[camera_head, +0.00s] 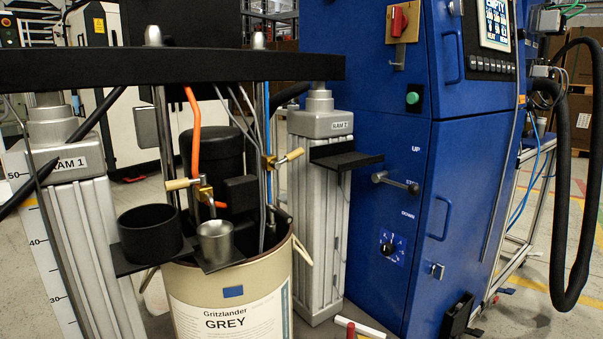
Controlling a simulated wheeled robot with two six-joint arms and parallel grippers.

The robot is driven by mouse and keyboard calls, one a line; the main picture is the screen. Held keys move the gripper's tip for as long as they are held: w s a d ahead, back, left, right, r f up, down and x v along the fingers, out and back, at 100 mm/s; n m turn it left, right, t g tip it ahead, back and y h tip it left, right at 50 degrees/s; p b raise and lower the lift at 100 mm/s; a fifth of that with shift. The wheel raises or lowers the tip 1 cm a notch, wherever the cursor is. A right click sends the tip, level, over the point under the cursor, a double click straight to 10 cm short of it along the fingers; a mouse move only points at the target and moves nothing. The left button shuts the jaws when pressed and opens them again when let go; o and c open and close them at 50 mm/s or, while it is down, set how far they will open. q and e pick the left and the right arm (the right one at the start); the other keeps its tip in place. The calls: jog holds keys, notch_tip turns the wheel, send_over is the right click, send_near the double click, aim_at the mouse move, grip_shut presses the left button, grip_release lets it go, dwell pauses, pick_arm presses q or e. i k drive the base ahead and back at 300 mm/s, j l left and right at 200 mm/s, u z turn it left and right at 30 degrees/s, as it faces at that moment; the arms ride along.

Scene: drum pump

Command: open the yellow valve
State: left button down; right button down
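Two small brass valves with pale yellow handles show at the drum pump. The left valve (190,185) sits near the lower end of the orange hose, with its handle pointing left. The right valve (282,159) sits on a metal rod, with its handle pointing right and slightly up. I cannot tell which one is meant by the yellow valve, or whether either is open. A metal cup (215,240) stands below the left valve. Neither of my grippers is in view.
A beige drum (232,300) labelled GREY stands between the RAM 1 column (85,220) and the RAM 2 column (318,220). A black crossbar (170,67) spans above. A black cup (150,232) stands beside the metal cup. A blue cabinet (470,170) fills the right.

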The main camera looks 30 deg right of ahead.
aim_at(276, 165)
jog(key=l+z, duration=0.2)
jog(key=l, duration=0.2)
jog(key=i+l+z, duration=0.2)
jog(key=l, duration=0.2)
jog(key=l+z, duration=0.15)
jog(key=l, duration=0.25)
jog(key=i+l+z, duration=0.2)
jog(key=l, duration=0.2)
jog(key=l+z, duration=0.2)
jog(key=l, duration=0.2)
